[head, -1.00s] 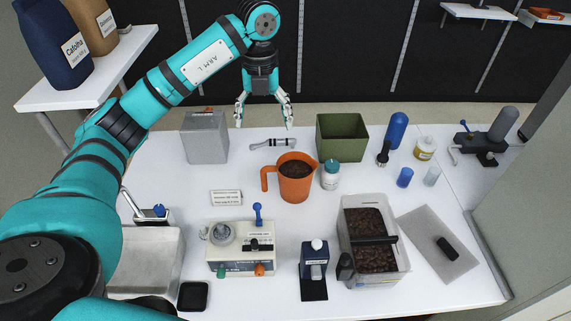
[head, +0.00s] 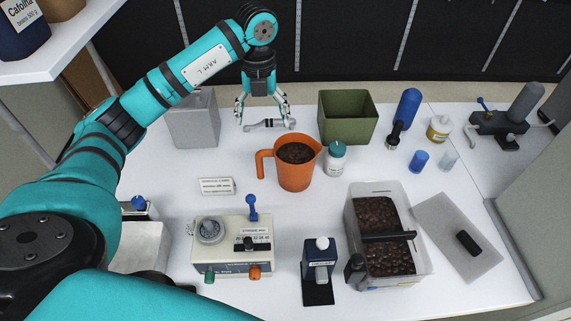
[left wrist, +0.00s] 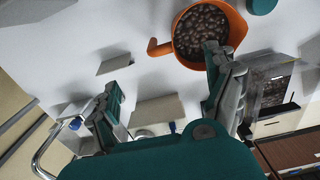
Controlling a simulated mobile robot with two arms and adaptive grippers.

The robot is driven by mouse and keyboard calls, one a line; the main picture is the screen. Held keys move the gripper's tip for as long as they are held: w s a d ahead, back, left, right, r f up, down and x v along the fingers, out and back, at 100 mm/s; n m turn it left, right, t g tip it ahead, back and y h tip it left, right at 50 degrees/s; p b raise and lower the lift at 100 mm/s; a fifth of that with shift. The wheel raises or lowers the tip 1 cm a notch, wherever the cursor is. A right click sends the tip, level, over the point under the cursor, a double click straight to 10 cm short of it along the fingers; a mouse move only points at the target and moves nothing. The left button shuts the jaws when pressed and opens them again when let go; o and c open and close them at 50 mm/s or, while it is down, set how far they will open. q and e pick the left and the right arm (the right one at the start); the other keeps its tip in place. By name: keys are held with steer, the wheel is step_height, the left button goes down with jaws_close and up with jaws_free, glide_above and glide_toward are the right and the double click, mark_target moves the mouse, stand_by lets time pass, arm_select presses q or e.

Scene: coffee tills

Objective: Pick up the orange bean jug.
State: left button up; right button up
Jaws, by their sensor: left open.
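The orange bean jug (head: 296,174) stands upright on the white table, filled with dark beans, its handle (head: 264,163) to the left. My left gripper (head: 263,119) is open and empty, beyond the jug and slightly to its left in the head view, not touching it. In the left wrist view the jug (left wrist: 241,29) is at the top, its handle (left wrist: 158,48) pointing left. The open fingers of the left gripper (left wrist: 160,95) show there with the right finger overlapping the lower part of the jug's outline. My right gripper is not seen.
A lidded jar (head: 335,160) stands close right of the jug. A label card (head: 216,186), a machine (head: 232,245) and a bean tub (head: 423,262) are nearer.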

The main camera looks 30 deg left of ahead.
mark_target(266, 152)
arm_select(q)
step_height(266, 152, down, 7)
steer(key=shift+f+p, duration=0.1)
steer(key=shift+p, duration=0.65)
steer(key=shift+s+f+p, duration=0.1)
steer(key=shift+f+p, duration=0.25)
steer(key=shift+f, duration=0.1)
steer(key=f, duration=0.1)
steer(key=f+p, duration=0.1)
steer(key=f, duration=0.1)
steer(key=shift+d+f, duration=0.2)
steer(key=shift+f, duration=0.1)
steer(key=shift+f+p, duration=0.3)
steer(key=shift+f, duration=0.2)
steer(key=shift+r, duration=0.15)
steer(key=c, duration=1.7)
